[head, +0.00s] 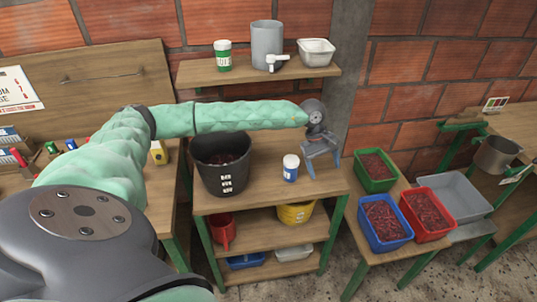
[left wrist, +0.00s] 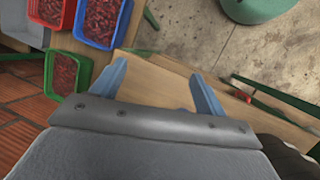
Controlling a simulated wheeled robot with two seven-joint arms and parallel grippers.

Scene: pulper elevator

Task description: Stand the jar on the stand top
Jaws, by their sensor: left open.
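A white-lidded jar with a blue label (head: 291,170) stands upright on the wooden top of the shelved stand (head: 262,187). A similar jar with a green label (head: 222,56) stands upright on the wall shelf. I cannot tell which one the task means. My left gripper (head: 324,165) reaches over the right end of the stand top, to the right of the blue-labelled jar and apart from it. In the left wrist view, its two blue fingers (left wrist: 160,84) are spread, with only wood below and nothing between them. My right gripper is not in view.
A black bucket (head: 223,178) stands left of the blue-labelled jar. A grey cylinder with a tap (head: 267,42) and a pale tub (head: 316,51) share the wall shelf (head: 258,74). Green (head: 375,170), blue (head: 385,222) and red crates (head: 428,214) hold red fruit at right.

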